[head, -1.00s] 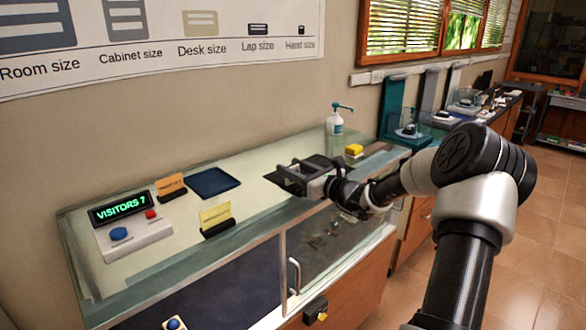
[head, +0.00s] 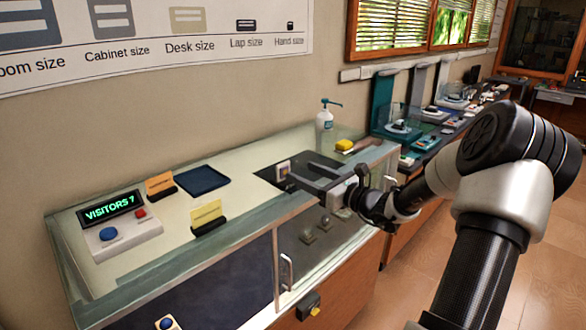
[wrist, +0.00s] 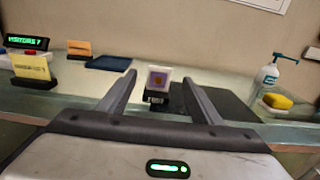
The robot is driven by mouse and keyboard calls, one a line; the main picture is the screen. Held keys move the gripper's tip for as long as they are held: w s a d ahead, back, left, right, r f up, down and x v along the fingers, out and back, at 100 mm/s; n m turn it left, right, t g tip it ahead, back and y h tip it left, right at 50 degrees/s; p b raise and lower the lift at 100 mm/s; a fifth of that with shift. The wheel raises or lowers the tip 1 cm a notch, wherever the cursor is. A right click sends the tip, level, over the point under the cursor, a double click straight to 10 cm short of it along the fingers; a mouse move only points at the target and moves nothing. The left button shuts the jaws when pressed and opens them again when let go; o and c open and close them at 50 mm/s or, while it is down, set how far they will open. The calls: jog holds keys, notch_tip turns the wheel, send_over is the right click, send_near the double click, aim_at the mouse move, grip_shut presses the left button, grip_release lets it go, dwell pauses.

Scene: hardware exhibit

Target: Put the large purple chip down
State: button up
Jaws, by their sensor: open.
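The large purple chip, a small pale-framed square with a purple face and gold centre, stands upright on the glass counter (head: 120,262) in the head view (head: 283,170). In the wrist view the chip (wrist: 158,79) has a small dark base under it, at the edge of a black mat (wrist: 222,104). My gripper (head: 302,169) is open and empty, just right of the chip in the head view. In the wrist view the chip shows between the two spread fingertips (wrist: 158,76), with clear gaps on both sides. No finger appears to touch it.
A navy tray (head: 203,180), orange card (head: 159,183), yellow card (head: 207,213) and visitor counter box (head: 122,236) stand to the left. A pump bottle (head: 324,122) and yellow sponge (head: 344,145) stand behind my gripper. Bare glass lies between tray and mat.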

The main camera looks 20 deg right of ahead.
jog(key=v, duration=0.2)
jog(key=shift+s+d, duration=0.1)
jog(key=shift+s, duration=0.15)
dwell(1.0)
